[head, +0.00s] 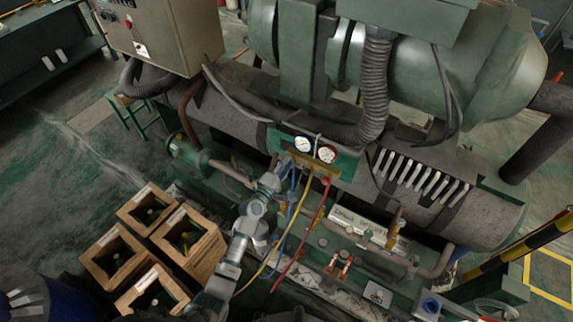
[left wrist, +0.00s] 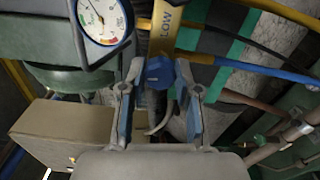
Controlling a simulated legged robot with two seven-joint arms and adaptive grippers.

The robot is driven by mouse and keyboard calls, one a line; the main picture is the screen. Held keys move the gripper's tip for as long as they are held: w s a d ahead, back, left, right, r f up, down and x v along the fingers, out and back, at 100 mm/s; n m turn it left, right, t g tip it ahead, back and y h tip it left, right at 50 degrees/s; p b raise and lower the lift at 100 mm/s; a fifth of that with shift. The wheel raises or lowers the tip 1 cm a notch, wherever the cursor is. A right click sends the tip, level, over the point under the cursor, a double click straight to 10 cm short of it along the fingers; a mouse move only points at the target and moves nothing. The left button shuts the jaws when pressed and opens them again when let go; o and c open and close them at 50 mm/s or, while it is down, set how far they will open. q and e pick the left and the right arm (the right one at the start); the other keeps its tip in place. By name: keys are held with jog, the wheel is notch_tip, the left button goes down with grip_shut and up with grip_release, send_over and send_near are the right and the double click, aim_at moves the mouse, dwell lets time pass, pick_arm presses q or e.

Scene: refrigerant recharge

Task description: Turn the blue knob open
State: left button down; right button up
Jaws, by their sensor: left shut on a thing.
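The blue knob (left wrist: 156,72) sits on the yellow manifold body marked LOW (left wrist: 167,28), below a round gauge, in the left wrist view. My left gripper (left wrist: 158,82) has one finger on each side of the knob and is shut on it. In the head view my left gripper (head: 280,172) reaches up to the left end of the gauge manifold, below the two white gauges (head: 315,150). There the gripper largely hides the knob. The knob's turn angle is hard to tell. My right gripper is not in view.
Blue, yellow (head: 286,232) and red (head: 316,222) hoses hang from the manifold close to my left arm. Wooden crates (head: 186,236) stand at the lower left. Large green machinery (head: 440,70) and a grey cabinet (head: 160,35) fill the back.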

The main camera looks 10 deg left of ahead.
pick_arm(q)
jog(key=shift+a+f+n, duration=0.1)
jog(key=shift+f+n, duration=0.1)
jog(key=shift+n, duration=0.4)
jog(key=c, duration=1)
grip_release()
jog(key=shift+o, duration=0.9)
jog(key=shift+w, duration=0.1)
jog(key=v, duration=1.2)
jog(key=shift+a, duration=0.15)
jog(key=shift+w+f, duration=0.1)
jog(key=shift+f, duration=0.05)
